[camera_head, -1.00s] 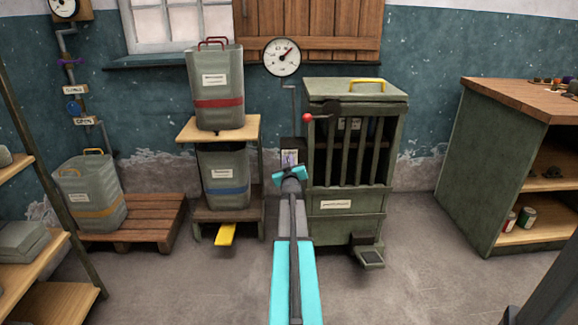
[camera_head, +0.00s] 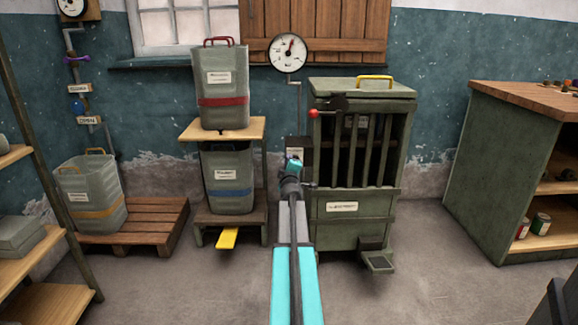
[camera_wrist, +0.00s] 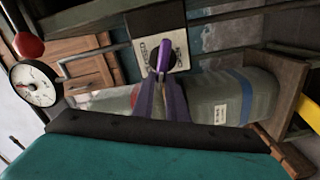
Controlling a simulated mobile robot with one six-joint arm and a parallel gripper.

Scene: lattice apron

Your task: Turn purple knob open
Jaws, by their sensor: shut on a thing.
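In the wrist view the purple knob (camera_wrist: 163,56) is a narrow handle on a dark round hub, in front of a pale plate (camera_wrist: 150,47) lettered "CLOSED". My gripper (camera_wrist: 163,80) is shut on the knob, with one finger on each side of its near end. In the head view my gripper (camera_head: 292,165) is at the small dark box (camera_head: 299,147) left of the green cabinet, and it hides the knob there. The rest of the plate's lettering is too small to read.
A round gauge (camera_head: 288,53) hangs above the box. The barred green cabinet (camera_head: 362,210) with a red-ball lever (camera_head: 314,113) stands close on the right. Stacked grey bins (camera_head: 228,177) stand on the left. A purple handle (camera_head: 76,59) is on the far-left pipe.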

